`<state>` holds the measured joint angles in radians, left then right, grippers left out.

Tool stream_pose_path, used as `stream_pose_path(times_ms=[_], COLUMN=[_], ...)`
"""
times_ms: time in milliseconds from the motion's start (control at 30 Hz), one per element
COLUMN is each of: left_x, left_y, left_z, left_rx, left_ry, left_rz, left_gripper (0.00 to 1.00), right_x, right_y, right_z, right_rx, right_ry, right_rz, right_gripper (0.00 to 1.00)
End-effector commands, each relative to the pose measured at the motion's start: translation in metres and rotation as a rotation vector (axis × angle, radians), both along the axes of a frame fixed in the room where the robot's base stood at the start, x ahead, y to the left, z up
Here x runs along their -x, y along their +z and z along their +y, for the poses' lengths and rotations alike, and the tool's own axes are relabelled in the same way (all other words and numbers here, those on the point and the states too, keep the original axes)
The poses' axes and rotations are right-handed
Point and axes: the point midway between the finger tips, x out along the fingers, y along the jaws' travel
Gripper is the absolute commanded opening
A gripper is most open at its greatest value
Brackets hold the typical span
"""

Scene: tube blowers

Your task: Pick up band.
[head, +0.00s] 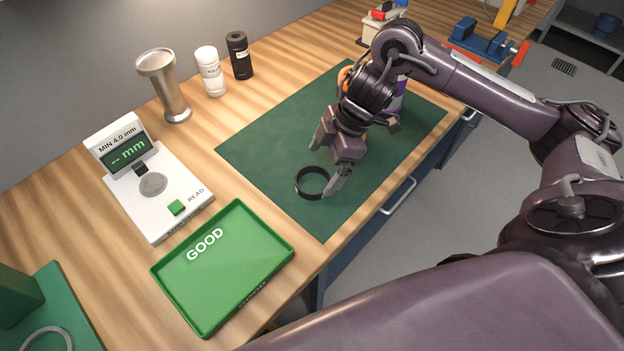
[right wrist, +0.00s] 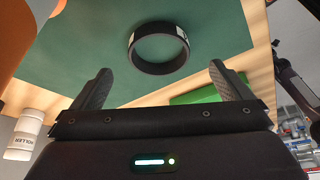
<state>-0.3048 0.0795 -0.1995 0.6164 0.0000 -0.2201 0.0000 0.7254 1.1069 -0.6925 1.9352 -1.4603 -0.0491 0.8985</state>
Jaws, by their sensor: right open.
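A black band (head: 312,183), a plain ring, lies on the dark green mat (head: 262,152) near the mat's front left part. In the right wrist view the band (right wrist: 158,50) shows ahead of the fingertips, with a small pale patch on its right side. My right gripper (head: 327,164) is open, with its two fingers apart, just above and beside the band. In the right wrist view the open fingers (right wrist: 162,74) have nothing between them, and the band appears beyond them. My left gripper is not in view.
A green GOOD tray (head: 211,318) and a white gauge reading "-- mm" (head: 152,186) stand left of the mat. A metal cup (head: 165,85), a white bottle (head: 210,72) and a black bottle (head: 240,56) stand at the back. Orange and purple items sit behind my right wrist.

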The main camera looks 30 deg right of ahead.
Motion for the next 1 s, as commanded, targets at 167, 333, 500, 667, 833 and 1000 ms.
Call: stream_pose_path(times_ms=[167,333,500,667,833,1000], left_x=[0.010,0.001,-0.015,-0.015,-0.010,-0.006], left_y=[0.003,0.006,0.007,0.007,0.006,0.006], left_z=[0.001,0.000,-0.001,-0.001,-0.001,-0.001], left_rx=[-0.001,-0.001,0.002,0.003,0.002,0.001], left_ry=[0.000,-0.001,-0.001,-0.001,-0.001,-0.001], left_rz=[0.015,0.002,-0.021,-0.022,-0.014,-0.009], left_gripper=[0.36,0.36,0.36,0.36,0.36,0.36], right_x=[0.000,-0.003,-0.003,-0.003,-0.003,-0.003], right_y=[-0.025,-0.040,-0.042,-0.042,-0.042,-0.042], right_z=[0.009,0.015,0.015,0.015,0.015,0.015], right_rx=[-0.001,0.000,0.001,0.001,0.001,0.000], right_ry=[-0.001,-0.001,-0.001,-0.001,-0.001,-0.001], right_rz=[0.006,0.001,0.000,0.001,0.001,-0.001], right_gripper=[0.98,0.98,0.98,0.87,0.64,0.50])
